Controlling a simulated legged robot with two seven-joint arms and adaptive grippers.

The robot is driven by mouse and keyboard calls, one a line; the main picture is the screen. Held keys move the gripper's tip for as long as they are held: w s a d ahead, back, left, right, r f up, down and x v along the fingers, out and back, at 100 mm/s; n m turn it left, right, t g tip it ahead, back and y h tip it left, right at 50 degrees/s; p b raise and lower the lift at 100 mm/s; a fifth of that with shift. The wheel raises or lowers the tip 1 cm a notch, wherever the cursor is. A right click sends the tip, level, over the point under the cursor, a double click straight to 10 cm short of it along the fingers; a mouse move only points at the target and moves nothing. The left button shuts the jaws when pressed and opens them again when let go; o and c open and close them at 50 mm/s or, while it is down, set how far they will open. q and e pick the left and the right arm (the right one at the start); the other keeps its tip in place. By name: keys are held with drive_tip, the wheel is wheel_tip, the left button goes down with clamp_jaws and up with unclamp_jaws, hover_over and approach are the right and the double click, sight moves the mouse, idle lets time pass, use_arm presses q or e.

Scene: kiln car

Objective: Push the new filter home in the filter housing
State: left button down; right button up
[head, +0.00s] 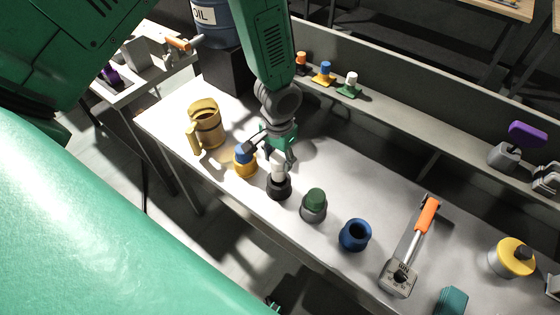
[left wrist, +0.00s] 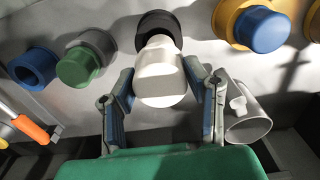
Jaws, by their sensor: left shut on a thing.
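A white filter (head: 278,173) stands over a black, round filter housing (head: 279,190) on the bench. In the left wrist view the white filter (left wrist: 159,75) fills the space between my fingers, with the black housing (left wrist: 158,26) beyond it. My left gripper (head: 280,163) comes down from above and is shut on the white filter. The filter's lower end is in or at the mouth of the housing; how deep it sits is hidden. My right gripper is not in view.
Beside it stand a yellow housing (head: 245,168) with a blue top, a grey one (head: 313,210) with a green top, and an open blue one (head: 355,235). A yellow mug (head: 207,125) is left. An orange-handled tool (head: 428,215) lies right. A grey cylinder (left wrist: 246,115) lies near my fingers.

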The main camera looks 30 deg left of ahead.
use_arm(q)
drive_tip(key=shift+r, duration=1.65)
